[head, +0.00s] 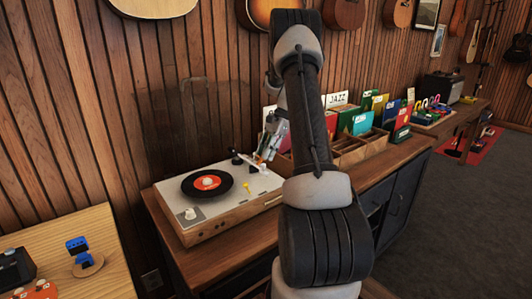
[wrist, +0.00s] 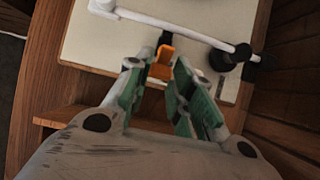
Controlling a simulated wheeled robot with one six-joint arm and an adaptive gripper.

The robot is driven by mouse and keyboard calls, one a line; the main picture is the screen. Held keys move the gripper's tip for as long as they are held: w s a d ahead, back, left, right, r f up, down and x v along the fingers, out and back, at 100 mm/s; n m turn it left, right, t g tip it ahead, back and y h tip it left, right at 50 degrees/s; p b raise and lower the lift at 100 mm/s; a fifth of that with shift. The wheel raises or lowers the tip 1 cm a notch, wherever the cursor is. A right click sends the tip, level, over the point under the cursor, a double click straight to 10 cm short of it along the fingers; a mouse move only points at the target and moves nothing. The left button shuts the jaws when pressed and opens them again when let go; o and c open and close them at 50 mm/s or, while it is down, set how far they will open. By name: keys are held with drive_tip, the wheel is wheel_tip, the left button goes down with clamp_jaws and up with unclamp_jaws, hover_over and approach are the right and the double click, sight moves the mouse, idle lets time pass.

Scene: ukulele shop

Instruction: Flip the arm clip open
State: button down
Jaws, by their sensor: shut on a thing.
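The turntable (head: 217,202) stands on the wooden cabinet, with a black record (head: 207,184) on it. In the wrist view, the white tonearm (wrist: 180,29) crosses the pale turntable deck (wrist: 88,42). A small orange arm clip (wrist: 162,64) with a dark part at its far end lies just below the tonearm. My gripper (head: 262,157) is over the right end of the turntable. In the wrist view, its green-padded fingers (wrist: 158,72) are on either side of the orange clip and are shut on it. In the head view, my gripper and arm hide the clip.
A wooden bin of record sleeves (head: 352,150) stands right of the turntable, partly behind my arm. A panelled wall (head: 190,60) with hung ukuleles is close behind. A light wooden table (head: 85,240) with small items is at the lower left. Grey floor is open at right.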

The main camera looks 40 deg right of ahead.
drive_tip(key=c, duration=1.2)
unclamp_jaws()
drive_tip(key=shift+c, duration=0.2)
drive_tip(key=v, duration=1.2)
